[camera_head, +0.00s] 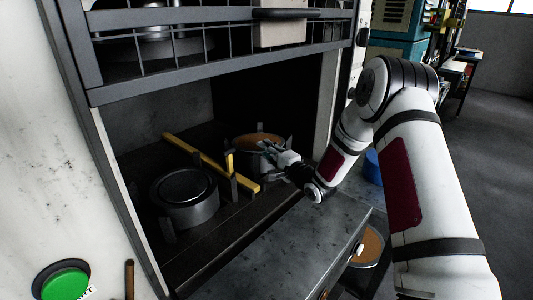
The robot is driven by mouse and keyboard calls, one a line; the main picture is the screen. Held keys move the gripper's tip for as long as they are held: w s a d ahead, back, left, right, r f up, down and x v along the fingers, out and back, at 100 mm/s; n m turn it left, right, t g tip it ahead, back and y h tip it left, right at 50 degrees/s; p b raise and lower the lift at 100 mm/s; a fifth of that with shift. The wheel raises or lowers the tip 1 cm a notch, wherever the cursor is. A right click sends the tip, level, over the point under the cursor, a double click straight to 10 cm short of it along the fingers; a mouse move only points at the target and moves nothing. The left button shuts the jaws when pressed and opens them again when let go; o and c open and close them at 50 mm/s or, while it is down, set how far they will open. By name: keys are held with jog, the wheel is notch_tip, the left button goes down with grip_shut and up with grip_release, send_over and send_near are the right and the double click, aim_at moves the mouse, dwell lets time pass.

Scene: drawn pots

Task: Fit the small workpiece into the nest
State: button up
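Two round metal pieces stand inside the open machine bay. A grey one with a dark, stepped top (185,193) sits at the left among short upright posts (167,226). One with a copper-brown top (258,141) sits further back at the right, also with small posts around it. I cannot tell for sure which is the small workpiece or which set of posts is the nest. My gripper (285,160) is at the front right side of the copper-topped piece, close to it. Its fingers are small and overlap the piece, so contact and opening are unclear.
A yellow bar (205,160) runs diagonally between the pieces, with a yellow upright (229,163). A raised barred gate (200,67) hangs above the bay. A bare metal ledge (290,250) lies in front. A green button (62,282) is at lower left; a copper-topped container (370,244) stands below.

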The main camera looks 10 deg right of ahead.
jog(key=v, duration=1.2)
jog(key=s+d+r+n+g+h, duration=0.3)
jog(key=s+r+n+g+h, duration=0.4)
jog(key=s+r, duration=0.4)
jog(key=s+a+r+n+g, duration=0.1)
jog(key=s+a+n+g, duration=0.2)
jog(key=s, duration=1.2)
jog(key=s+a+r+n+g, duration=0.2)
jog(key=s+a+n+g, duration=0.1)
jog(key=s, duration=1.2)
jog(key=shift+s+r+h, duration=0.15)
jog(key=shift+r+h, duration=0.15)
jog(key=shift+r, duration=0.05)
notch_tip(320, 180, up, 4)
jog(key=p, duration=0.3)
jog(key=shift+f+t, duration=0.1)
jog(key=shift+t, duration=0.3)
